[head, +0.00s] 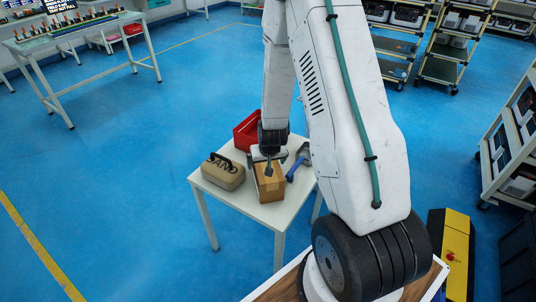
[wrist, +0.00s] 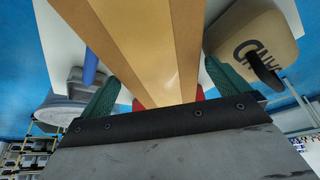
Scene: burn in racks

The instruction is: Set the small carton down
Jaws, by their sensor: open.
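The small carton (head: 271,189) is a brown cardboard box with a lighter tape strip. It appears to stand upright on the white table (head: 283,215), near its front edge. My gripper (head: 269,162) is right over the top of the carton. In the wrist view the carton (wrist: 148,45) lies between the two green fingers of my gripper (wrist: 166,95), with gaps on both sides. The gripper is open. The carton's far faces are hidden.
A tan sandbag (head: 223,172) with a dark handle sits close left of the carton. A blue-handled tool (head: 298,165) lies close right. A red bin (head: 247,130) is behind. The table's front left corner is bare.

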